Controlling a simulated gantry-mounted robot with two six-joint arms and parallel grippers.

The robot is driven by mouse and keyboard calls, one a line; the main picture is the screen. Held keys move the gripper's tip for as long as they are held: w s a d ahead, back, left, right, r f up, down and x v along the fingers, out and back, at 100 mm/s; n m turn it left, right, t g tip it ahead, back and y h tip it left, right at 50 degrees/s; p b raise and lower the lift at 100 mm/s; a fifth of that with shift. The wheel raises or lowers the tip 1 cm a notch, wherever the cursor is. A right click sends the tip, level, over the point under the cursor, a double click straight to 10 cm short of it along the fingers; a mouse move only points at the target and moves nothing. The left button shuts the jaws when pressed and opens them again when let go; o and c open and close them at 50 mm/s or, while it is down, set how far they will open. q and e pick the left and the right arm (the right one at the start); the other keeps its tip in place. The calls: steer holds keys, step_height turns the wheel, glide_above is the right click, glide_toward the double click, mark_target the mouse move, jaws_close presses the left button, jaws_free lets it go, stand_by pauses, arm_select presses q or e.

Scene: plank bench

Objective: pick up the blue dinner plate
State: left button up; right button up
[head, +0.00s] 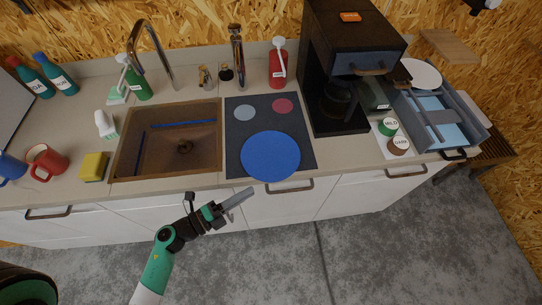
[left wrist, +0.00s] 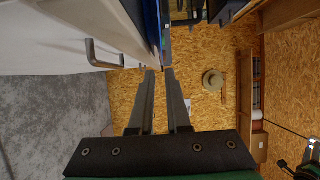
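The blue dinner plate (head: 270,156) lies flat on the dark hob (head: 305,148), its front edge near the front of the counter. My left gripper (head: 243,196) is in front of the counter, below and left of the plate, apart from it in the head view. In the left wrist view its two fingers (left wrist: 159,72) stand apart with nothing seen between them. A narrow blue strip shows beyond the fingertips there; I cannot tell for sure that it is the plate's edge. My right gripper is not in view.
A sink (head: 168,158) is left of the hob, with a yellow sponge (head: 94,167) and red mug (head: 47,162) beyond. A coffee machine (head: 348,60) stands right of the hob. A drawer handle (head: 290,188) juts out below the plate. The floor in front is clear.

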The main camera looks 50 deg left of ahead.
mark_target(269, 179)
arm_select(q)
steer(key=w, duration=0.3)
steer(key=w+b, duration=0.1)
steer(key=w, duration=0.4)
steer(key=shift+w+d+b, duration=0.3)
steer(key=shift+w+d, duration=0.05)
steer(key=shift+w, duration=0.05)
jaws_close()
stand_by(1.0)
